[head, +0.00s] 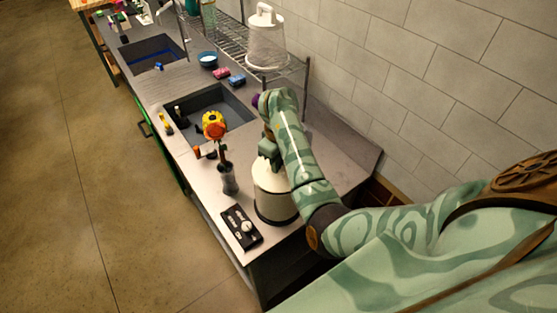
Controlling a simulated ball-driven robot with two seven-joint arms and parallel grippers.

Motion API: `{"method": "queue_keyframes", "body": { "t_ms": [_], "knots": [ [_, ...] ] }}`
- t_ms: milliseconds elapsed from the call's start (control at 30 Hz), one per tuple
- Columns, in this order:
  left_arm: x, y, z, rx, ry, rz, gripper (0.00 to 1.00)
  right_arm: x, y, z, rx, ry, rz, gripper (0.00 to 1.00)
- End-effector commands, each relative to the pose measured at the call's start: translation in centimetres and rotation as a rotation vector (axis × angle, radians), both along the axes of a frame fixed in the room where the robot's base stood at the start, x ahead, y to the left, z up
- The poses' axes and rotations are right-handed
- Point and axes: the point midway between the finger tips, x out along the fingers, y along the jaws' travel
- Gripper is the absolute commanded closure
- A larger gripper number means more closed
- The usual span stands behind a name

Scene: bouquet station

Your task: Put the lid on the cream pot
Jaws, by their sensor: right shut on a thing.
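The cream pot (273,203), a rounded cream vessel with a dark band at its base, stands upright near the front end of the grey counter. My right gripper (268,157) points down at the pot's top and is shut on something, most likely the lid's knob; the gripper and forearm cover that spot. A pale cream top surface (268,180) shows below the gripper. I cannot tell whether this is the lid resting on the pot or held just above it. My left gripper is not in view.
A black panel (241,227) lies in front. A sink (212,108) and a wire rack with a white container (266,42) are behind. The counter right of the pot is clear.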

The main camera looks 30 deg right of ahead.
Motion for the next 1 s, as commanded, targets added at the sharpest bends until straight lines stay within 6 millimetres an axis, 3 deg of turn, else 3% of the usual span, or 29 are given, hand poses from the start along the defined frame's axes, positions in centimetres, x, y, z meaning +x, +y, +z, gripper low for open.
{"method": "queue_keyframes", "body": {
  "t_ms": [1000],
  "knots": [
    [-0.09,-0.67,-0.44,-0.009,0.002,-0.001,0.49,-0.02,0.03,-0.09,0.0,-0.001,-0.001,1.0]
  ]
}}
